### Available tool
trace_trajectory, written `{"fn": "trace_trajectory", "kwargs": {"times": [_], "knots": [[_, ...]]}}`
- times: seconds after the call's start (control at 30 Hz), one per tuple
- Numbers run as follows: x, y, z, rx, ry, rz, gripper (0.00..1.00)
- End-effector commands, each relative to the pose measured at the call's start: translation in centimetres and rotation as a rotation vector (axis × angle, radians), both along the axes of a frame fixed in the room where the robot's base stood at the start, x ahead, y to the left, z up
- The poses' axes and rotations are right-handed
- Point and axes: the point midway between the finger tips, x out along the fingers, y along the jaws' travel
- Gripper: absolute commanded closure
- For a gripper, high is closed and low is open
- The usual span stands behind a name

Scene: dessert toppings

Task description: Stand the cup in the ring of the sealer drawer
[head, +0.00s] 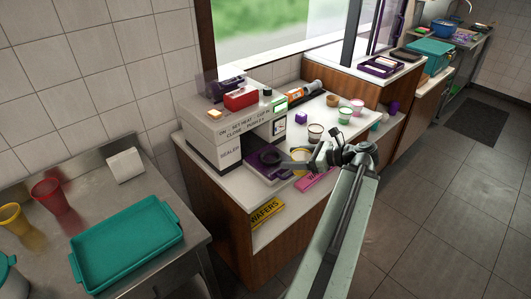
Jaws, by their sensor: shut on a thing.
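The white sealer (214,142) stands on the counter, labelled on its front. Its purple drawer (256,166) is out at the front, with a dark ring (270,157) on it. My gripper (303,158) is just right of the ring, at the drawer's right side. It is shut on a small yellowish cup (299,154), partly hidden by the jaws. The cup looks apart from the ring. Its height above the drawer cannot be told.
A red box (240,98) lies on the sealer. A teal tray (128,246) is at left.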

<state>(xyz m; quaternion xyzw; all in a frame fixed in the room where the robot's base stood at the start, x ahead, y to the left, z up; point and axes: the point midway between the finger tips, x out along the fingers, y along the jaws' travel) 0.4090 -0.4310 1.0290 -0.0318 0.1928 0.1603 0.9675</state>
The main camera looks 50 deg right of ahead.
Motion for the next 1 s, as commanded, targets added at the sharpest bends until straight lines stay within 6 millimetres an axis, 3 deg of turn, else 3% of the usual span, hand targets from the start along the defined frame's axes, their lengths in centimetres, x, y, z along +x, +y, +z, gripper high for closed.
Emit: {"fn": "trace_trajectory", "kwargs": {"times": [0.17,0.4,0.5,0.87,1.0], "knots": [[3.9,-0.7,-0.6,0.0,0.0,0.002,0.81],[11.2,-1.6,-1.3,0.0,0.0,0.0,0.81],[13.2,-1.8,-1.4,0.001,0.0,-0.001,0.81],[15.4,-2.0,-1.6,0.0,0.0,-0.003,0.81],[15.5,-2.0,-4.8,0.0,0.0,-0.006,0.81]]}}
